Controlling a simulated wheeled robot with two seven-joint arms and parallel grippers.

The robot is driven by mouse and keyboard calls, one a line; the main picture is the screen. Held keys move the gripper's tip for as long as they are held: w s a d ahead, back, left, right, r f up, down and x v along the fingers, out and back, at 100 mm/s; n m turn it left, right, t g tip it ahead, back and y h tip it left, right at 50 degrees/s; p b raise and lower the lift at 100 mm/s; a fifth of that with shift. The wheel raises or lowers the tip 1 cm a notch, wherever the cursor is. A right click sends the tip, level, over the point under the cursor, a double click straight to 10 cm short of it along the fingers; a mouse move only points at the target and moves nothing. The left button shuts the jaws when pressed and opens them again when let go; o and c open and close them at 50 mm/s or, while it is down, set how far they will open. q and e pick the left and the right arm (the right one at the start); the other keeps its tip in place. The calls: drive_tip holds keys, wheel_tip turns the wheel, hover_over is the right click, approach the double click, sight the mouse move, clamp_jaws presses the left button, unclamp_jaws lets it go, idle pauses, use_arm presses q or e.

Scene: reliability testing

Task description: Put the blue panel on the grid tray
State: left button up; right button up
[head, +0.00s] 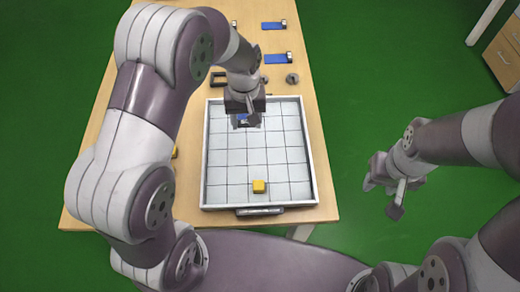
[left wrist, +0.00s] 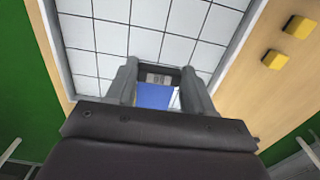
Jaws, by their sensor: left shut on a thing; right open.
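The grid tray (head: 273,160) is a white, shallow tray with dark grid lines, lying on the wooden table. My left gripper (head: 244,119) is over the tray's far part, left of its middle, shut on a blue panel (left wrist: 153,96). Only a small blue patch of this panel (head: 242,116) shows in the head view; the gripper hides the rest. I cannot tell whether the panel touches the tray floor. The grid tray also shows in the left wrist view (left wrist: 105,62). My right gripper (head: 383,196) is open and empty, off the table at the right, above the green floor.
A yellow cube (head: 259,186) sits in the tray's near part. Two yellow blocks (left wrist: 299,27) lie on the table beside the tray. Two more blue panels with silver ends (head: 273,25) (head: 277,58) and round grey parts (head: 292,78) lie beyond the tray.

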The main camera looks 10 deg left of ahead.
use_arm(q)
hover_over(257, 161)
wheel_tip(257, 161, down, 3)
drive_tip(key=shift+w+r, duration=0.15)
drive_tip(key=shift+s+d+f, duration=0.15)
drive_tip(key=shift+s+f, duration=0.1)
wheel_tip(257, 161, down, 4)
drive_tip(key=shift+w+f, duration=0.1)
drive_tip(key=shift+w, duration=0.05)
drive_tip(key=shift+f, duration=0.1)
drive_tip(key=o, duration=1)
